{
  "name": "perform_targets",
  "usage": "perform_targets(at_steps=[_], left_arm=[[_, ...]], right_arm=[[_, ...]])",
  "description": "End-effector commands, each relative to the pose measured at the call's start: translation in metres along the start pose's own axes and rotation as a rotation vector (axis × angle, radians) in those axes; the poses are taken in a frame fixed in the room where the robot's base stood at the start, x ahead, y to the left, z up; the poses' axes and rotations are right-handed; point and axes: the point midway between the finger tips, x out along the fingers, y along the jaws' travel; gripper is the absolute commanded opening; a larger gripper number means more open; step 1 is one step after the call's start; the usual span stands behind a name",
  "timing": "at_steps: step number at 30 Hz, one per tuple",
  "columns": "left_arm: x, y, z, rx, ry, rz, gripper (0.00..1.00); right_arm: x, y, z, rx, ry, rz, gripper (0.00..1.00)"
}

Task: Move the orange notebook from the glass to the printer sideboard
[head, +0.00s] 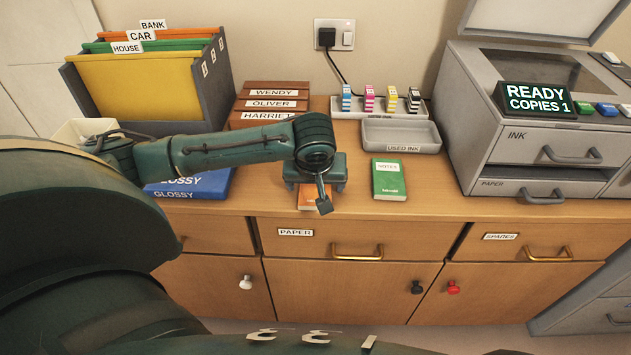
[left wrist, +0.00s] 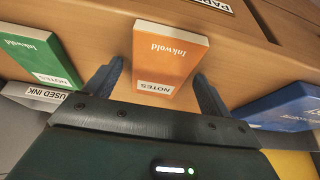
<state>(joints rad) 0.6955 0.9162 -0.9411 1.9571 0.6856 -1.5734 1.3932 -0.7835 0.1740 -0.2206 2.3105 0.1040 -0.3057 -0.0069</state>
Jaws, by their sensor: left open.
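The orange notebook (head: 312,197) lies on the wooden sideboard top (head: 440,190) near its front edge, mostly hidden under my left gripper in the head view. In the left wrist view the orange notebook (left wrist: 170,58) shows its label NOTES and lies between the two fingers. My left gripper (left wrist: 158,85) is open, with one finger on each side of the notebook; I cannot tell whether they touch it. In the head view my left gripper (head: 315,185) is over the notebook. My right gripper is not in view.
A green notebook (head: 389,179) lies to the right, below the used ink tray (head: 401,136). A blue glossy paper pack (head: 190,185) lies to the left. The printer (head: 545,130) stands at the right, and letter boxes (head: 270,104) stand behind. Bare wood lies between the green notebook and printer.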

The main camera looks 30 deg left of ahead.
Motion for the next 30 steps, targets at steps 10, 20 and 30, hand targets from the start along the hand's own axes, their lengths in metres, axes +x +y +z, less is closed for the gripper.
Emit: perform_targets(at_steps=[10, 20, 30], left_arm=[[-0.040, 0.001, -0.002, 0.002, 0.002, 0.004, 0.83], [-0.106, 0.001, -0.002, 0.000, 0.002, 0.003, 0.83], [-0.120, 0.004, 0.003, 0.014, -0.008, 0.017, 0.83]], right_arm=[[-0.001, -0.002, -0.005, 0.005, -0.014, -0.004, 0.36], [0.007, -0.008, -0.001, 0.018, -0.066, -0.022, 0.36], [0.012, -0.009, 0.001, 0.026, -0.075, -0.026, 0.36]])
